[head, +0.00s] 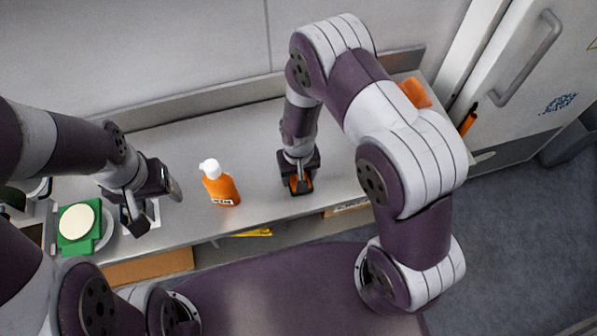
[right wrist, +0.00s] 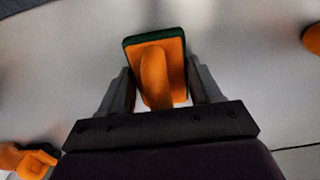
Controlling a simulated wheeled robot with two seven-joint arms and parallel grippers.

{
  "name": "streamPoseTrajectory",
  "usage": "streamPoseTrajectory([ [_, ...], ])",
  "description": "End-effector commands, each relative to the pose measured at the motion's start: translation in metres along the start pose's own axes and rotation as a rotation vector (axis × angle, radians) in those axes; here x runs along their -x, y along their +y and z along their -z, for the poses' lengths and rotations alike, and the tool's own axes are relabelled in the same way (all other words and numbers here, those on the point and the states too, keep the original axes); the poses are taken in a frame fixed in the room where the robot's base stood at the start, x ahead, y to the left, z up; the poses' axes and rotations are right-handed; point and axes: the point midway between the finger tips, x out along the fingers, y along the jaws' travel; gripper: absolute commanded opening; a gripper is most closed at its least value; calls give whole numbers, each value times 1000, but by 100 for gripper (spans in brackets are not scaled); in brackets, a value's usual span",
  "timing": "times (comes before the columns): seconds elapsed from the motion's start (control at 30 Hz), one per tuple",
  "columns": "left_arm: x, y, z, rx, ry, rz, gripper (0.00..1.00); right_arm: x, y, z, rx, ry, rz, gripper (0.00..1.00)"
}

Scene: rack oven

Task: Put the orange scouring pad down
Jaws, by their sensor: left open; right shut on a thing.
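The orange scouring pad (right wrist: 173,60) has an orange handle-like ridge and a dark green edge. My right gripper (right wrist: 160,92) is shut on it in the right wrist view. In the head view the pad (head: 301,184) shows as an orange patch between the fingers of my right gripper (head: 299,188), low over the steel counter (head: 262,150). I cannot tell whether the pad touches the counter. My left gripper (head: 158,205) is open and empty above the counter's left part.
An orange bottle with a white cap (head: 221,186) stands left of my right gripper. A green board with a pale disc (head: 79,226) lies at the far left. An orange object (head: 415,92) is at the back right. Counter between bottle and right gripper is clear.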

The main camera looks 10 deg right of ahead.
Motion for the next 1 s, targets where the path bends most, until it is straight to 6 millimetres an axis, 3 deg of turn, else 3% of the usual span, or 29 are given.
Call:
streamPoseTrajectory([
  [0.13,-3,0,0,0,0,0,71,-4,0,0,0,0,0,39],
  [0.17,-3,0,0,0,0,0,71,-3,0,0,0,0,0,70],
  [0.2,-2,0,0,0,0,0,71,-3,0,0,0,0,0,83],
  [0.23,-2,0,0,0,0,0,71,-2,0,0,0,0,0,89],
  [0.63,-2,0,0,0,0,0,71,7,0,1,0,4,1,89],
  [1.0,-18,0,-2,0,0,0,71,95,0,1,0,5,1,89],
])
